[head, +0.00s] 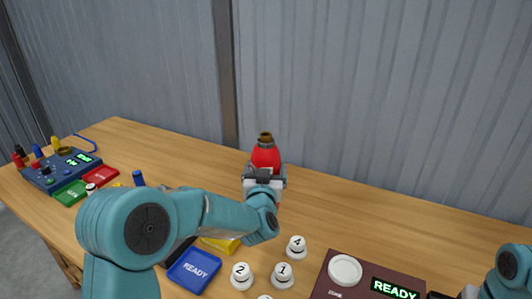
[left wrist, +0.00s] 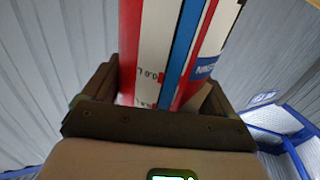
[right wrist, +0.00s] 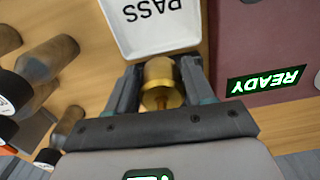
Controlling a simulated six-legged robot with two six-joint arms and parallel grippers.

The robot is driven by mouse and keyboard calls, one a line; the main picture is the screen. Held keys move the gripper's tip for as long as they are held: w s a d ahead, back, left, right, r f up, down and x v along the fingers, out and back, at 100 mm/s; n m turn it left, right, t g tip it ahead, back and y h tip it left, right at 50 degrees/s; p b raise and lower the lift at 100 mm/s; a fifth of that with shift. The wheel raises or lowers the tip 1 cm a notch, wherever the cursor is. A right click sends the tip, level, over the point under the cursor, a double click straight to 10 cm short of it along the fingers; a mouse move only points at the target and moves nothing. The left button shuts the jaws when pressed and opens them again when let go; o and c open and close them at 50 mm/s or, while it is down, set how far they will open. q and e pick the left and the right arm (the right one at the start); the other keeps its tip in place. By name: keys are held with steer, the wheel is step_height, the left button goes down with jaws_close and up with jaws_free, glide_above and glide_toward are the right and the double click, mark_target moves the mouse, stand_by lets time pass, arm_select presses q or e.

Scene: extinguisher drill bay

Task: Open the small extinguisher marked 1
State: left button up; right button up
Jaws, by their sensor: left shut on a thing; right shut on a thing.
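A red extinguisher (head: 265,156) with a brassy brown neck on top is held upright above the back of the table in the head view. My left gripper (head: 263,181) is shut around its lower body. In the left wrist view the extinguisher (left wrist: 165,45) shows red, white and blue bands with small print. No number 1 can be read on it. My right gripper (right wrist: 160,72) is shut on a brass cap-like piece (right wrist: 161,84) in the right wrist view. In the head view that gripper is mostly out of frame at the lower right.
White knobs marked 1 (head: 283,275), 2 (head: 241,276) and 4 (head: 296,247) stand near the front. A maroon panel (head: 340,290) reads READY. A white PASS pad (right wrist: 155,28) lies by my right gripper. A blue console (head: 58,172) stands far left.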

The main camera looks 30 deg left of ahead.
steer(key=shift+w+a, duration=0.1)
arm_select(q)
step_height(320, 180, down, 2)
step_height(320, 180, down, 4)
steer(key=shift+w+r, duration=0.15)
steer(key=shift+r, duration=0.1)
arm_select(e)
steer(key=shift+f, duration=0.2)
arm_select(q)
steer(key=o, duration=1.9)
steer(key=shift+f, duration=0.15)
steer(key=shift+c, duration=0.2)
